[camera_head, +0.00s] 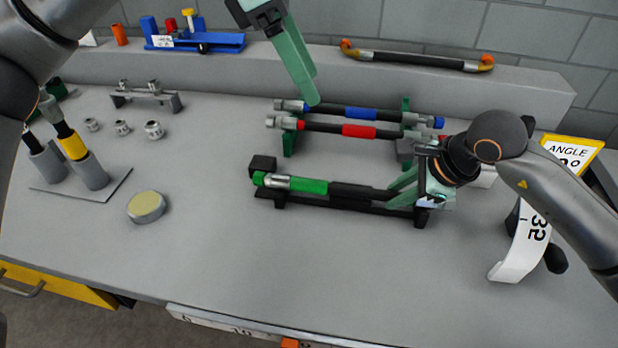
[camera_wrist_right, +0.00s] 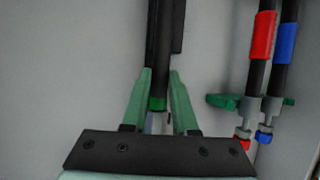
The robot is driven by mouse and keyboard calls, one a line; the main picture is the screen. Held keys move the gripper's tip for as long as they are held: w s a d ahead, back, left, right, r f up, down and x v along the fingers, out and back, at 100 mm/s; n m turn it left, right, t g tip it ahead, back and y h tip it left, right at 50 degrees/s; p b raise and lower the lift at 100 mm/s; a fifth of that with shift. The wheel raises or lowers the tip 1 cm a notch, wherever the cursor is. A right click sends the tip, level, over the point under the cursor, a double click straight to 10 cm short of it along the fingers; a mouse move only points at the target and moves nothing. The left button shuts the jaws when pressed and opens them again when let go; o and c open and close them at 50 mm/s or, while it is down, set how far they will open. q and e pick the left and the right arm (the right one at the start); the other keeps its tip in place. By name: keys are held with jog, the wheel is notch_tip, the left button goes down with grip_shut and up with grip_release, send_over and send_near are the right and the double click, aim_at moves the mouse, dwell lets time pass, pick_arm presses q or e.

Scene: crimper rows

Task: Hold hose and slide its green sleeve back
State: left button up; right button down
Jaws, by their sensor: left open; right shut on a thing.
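The black hose (camera_head: 360,191) lies level along a dark low cradle (camera_head: 345,208) in the middle of the bench. Its green sleeve (camera_head: 308,186) sits towards the left end, beside a metal fitting (camera_head: 277,181) with a green end. My right gripper (camera_head: 405,190) is shut on the hose near its right end.
A red-sleeved hose (camera_head: 359,131) and a blue-sleeved hose (camera_head: 361,113) lie on supports behind. A round tin (camera_head: 146,207), metal fittings (camera_head: 122,128) and a cylinder stand (camera_head: 90,172) are at left. A yellow-edged angle sign (camera_head: 572,152) is at right. The front bench is clear.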

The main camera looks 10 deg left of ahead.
aim_at(312, 181)
pick_arm(q)
jog(key=f+y, duration=0.1)
jog(key=f, duration=0.6)
jog(key=w+f+m+y, duration=0.1)
jog(key=f+y, duration=0.1)
jog(key=f, duration=0.6)
jog(key=w+f+m+y, duration=0.1)
jog(key=f, duration=0.6)
jog(key=shift+w+d+f+y, duration=0.25)
jog(key=shift+d+y, duration=0.05)
jog(key=shift+c, duration=0.4)
grip_shut()
